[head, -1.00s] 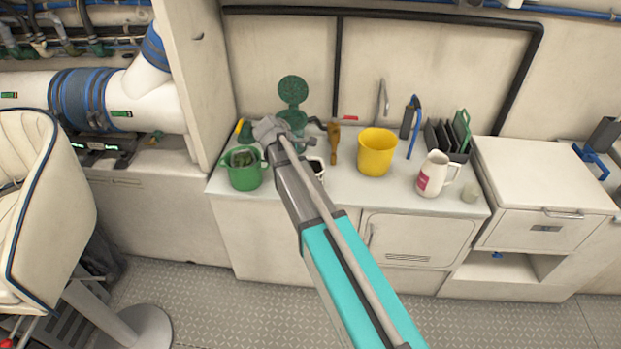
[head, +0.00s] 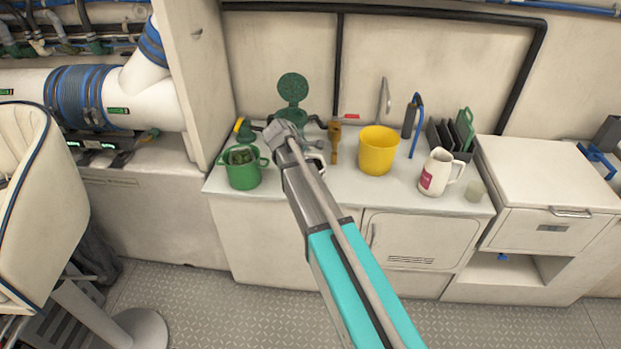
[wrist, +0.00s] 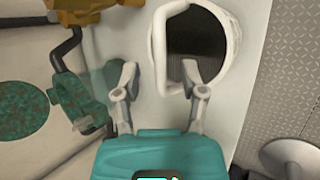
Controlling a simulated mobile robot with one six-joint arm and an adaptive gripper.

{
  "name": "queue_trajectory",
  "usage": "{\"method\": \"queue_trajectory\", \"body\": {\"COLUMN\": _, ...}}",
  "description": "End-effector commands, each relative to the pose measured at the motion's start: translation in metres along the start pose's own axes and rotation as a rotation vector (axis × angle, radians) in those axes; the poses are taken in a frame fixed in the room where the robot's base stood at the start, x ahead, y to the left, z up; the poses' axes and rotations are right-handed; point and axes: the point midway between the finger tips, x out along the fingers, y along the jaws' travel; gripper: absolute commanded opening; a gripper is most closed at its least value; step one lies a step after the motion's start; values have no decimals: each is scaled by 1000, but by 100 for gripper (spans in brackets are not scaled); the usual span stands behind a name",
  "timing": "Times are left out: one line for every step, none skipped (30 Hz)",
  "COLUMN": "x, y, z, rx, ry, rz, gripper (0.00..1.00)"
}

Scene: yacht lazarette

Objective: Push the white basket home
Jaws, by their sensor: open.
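A round white vessel with a dark ridged inside and a loop handle shows at the top of the wrist view; it looks like the white basket (wrist: 233,55). In the head view the same white basket (head: 321,157) seems to stand on the counter, mostly hidden behind my arm. My gripper (wrist: 159,76) is open and empty, with the handle's lower end between its fingers in the picture. The right finger overlaps the dark opening; I cannot tell if it touches. In the head view my gripper hangs over the counter's left part, its fingers hidden.
A green pot (head: 243,170) stands left of my arm. A green device with a raised round lid (head: 292,88) is behind it. A yellow bucket (head: 378,150), a white pitcher (head: 439,171) and a rack (head: 450,137) stand to the right.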

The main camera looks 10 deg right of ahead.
Motion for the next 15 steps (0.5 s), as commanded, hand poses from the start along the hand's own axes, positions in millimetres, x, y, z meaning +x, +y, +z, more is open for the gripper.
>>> {"method": "queue_trajectory", "body": {"x": 0, "y": 0, "z": 0, "rx": 0, "ry": 0, "rz": 0, "gripper": 54}}
{"method": "queue_trajectory", "body": {"x": 0, "y": 0, "z": 0, "rx": 0, "ry": 0, "rz": 0, "gripper": 54}}
{"method": "queue_trajectory", "body": {"x": 0, "y": 0, "z": 0, "rx": 0, "ry": 0, "rz": 0, "gripper": 54}}
{"method": "queue_trajectory", "body": {"x": 0, "y": 0, "z": 0, "rx": 0, "ry": 0, "rz": 0, "gripper": 54}}
{"method": "queue_trajectory", "body": {"x": 0, "y": 0, "z": 0, "rx": 0, "ry": 0, "rz": 0, "gripper": 54}}
{"method": "queue_trajectory", "body": {"x": 0, "y": 0, "z": 0, "rx": 0, "ry": 0, "rz": 0, "gripper": 54}}
{"method": "queue_trajectory", "body": {"x": 0, "y": 0, "z": 0, "rx": 0, "ry": 0, "rz": 0, "gripper": 54}}
{"method": "queue_trajectory", "body": {"x": 0, "y": 0, "z": 0, "rx": 0, "ry": 0, "rz": 0, "gripper": 54}}
{"method": "queue_trajectory", "body": {"x": 0, "y": 0, "z": 0, "rx": 0, "ry": 0, "rz": 0, "gripper": 54}}
{"method": "queue_trajectory", "body": {"x": 0, "y": 0, "z": 0, "rx": 0, "ry": 0, "rz": 0, "gripper": 54}}
{"method": "queue_trajectory", "body": {"x": 0, "y": 0, "z": 0, "rx": 0, "ry": 0, "rz": 0, "gripper": 54}}
{"method": "queue_trajectory", "body": {"x": 0, "y": 0, "z": 0, "rx": 0, "ry": 0, "rz": 0, "gripper": 54}}
{"method": "queue_trajectory", "body": {"x": 0, "y": 0, "z": 0, "rx": 0, "ry": 0, "rz": 0, "gripper": 54}}
{"method": "queue_trajectory", "body": {"x": 0, "y": 0, "z": 0, "rx": 0, "ry": 0, "rz": 0, "gripper": 54}}
{"method": "queue_trajectory", "body": {"x": 0, "y": 0, "z": 0, "rx": 0, "ry": 0, "rz": 0, "gripper": 50}}
